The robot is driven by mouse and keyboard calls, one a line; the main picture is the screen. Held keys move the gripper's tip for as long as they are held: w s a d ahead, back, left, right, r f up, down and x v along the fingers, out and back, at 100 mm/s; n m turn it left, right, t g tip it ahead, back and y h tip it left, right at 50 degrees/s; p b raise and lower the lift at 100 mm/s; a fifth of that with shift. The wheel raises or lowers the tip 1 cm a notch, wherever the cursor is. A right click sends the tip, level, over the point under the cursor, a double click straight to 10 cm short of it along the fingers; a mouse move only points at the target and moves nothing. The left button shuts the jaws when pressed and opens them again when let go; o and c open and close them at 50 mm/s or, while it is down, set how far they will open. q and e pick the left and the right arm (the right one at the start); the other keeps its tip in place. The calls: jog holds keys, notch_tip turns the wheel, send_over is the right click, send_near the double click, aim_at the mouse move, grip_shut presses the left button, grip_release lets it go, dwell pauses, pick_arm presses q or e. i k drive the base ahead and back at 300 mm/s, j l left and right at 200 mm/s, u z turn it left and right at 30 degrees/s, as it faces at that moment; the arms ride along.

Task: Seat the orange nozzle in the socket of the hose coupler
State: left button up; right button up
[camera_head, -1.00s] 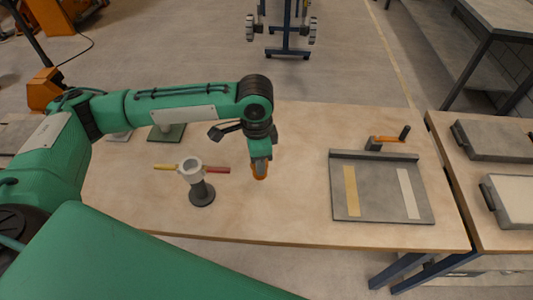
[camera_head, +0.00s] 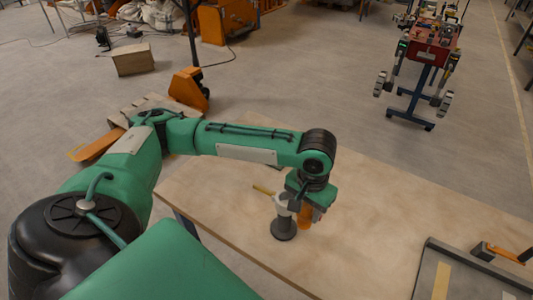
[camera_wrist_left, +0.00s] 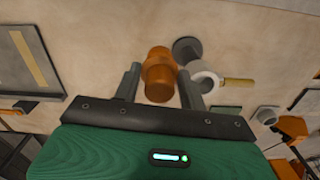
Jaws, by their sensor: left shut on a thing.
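The orange nozzle (camera_head: 305,218) is held by my left gripper (camera_head: 308,211), shut on it, with its end pointing down. The nozzle also shows between the two fingers in the left wrist view (camera_wrist_left: 158,78). The hose coupler (camera_head: 283,229) stands upright on the table on a dark round base, with a pale ring-shaped socket (camera_wrist_left: 205,80) on top and a yellow handle (camera_head: 264,191). The nozzle is close beside the coupler, to its right in the head view, not in the socket. My right gripper is out of view.
The wooden table (camera_head: 400,205) is clear to the right of the gripper. A grey tray (camera_head: 428,275) with a pale strip and an orange-handled crank (camera_head: 508,254) lies at the right.

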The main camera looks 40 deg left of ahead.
aim_at(283, 228)
jog(key=i+l+u, duration=0.15)
jog(key=u, duration=0.3)
jog(key=i+l+u, duration=0.2)
jog(key=u, duration=0.25)
